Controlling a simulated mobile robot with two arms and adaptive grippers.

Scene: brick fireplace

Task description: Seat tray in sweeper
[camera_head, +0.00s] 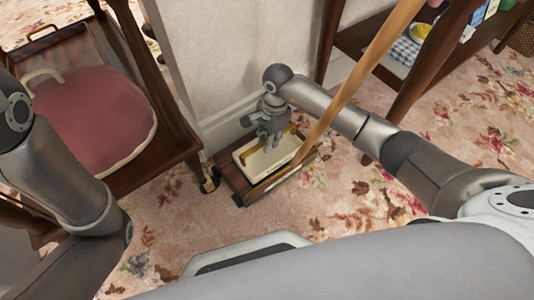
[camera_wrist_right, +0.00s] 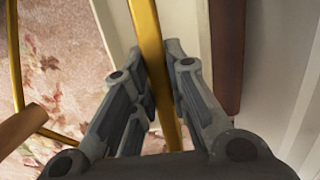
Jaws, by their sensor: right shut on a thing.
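The sweeper (camera_head: 234,184) is a low dark wooden box on the carpet beside the wall, with a long wooden handle (camera_head: 352,84) rising to the upper right. The cream tray (camera_head: 272,163) is over or in the sweeper's body; I cannot tell how deep it sits. My right gripper (camera_head: 272,140) is above the tray. In the right wrist view, my right gripper (camera_wrist_right: 158,62) is shut on the tray's gold bar (camera_wrist_right: 150,35), with cream surfaces on both sides. The fingers hide part of the bar. My left arm shows at the left, but its gripper is out of view.
A wooden chair with a pink cushion (camera_head: 95,115) stands left of the sweeper, its leg close to it. The white wall (camera_head: 225,50) is right behind. A wooden shelf table (camera_head: 350,38) stands at the upper right. Floral carpet (camera_head: 345,195) is open to the right.

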